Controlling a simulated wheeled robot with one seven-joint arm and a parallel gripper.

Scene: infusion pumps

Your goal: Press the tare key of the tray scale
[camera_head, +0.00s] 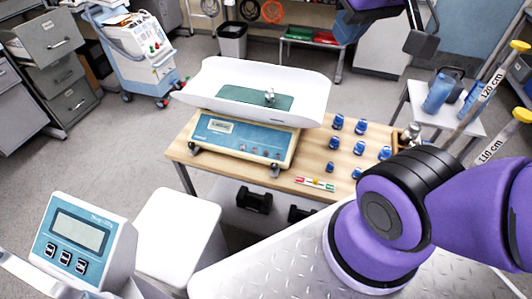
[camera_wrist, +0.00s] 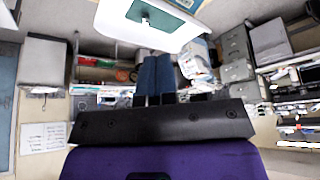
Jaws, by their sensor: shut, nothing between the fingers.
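The tray scale (camera_head: 245,140) stands on a wooden table in the middle of the head view. It has a white curved tray (camera_head: 215,75) on top and a blue front panel. A small display (camera_head: 221,126) is at the panel's left, and a row of small keys (camera_head: 259,152) is at its lower right; their labels are too small to read.
A green mat (camera_head: 236,97) with a small metal piece lies in the tray. Several blue weights (camera_head: 337,122) and a marker strip (camera_head: 314,184) are on the table (camera_head: 205,168) to the right. Another scale display (camera_head: 80,236) stands front left. Height rods (camera_head: 485,95) rise at right.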

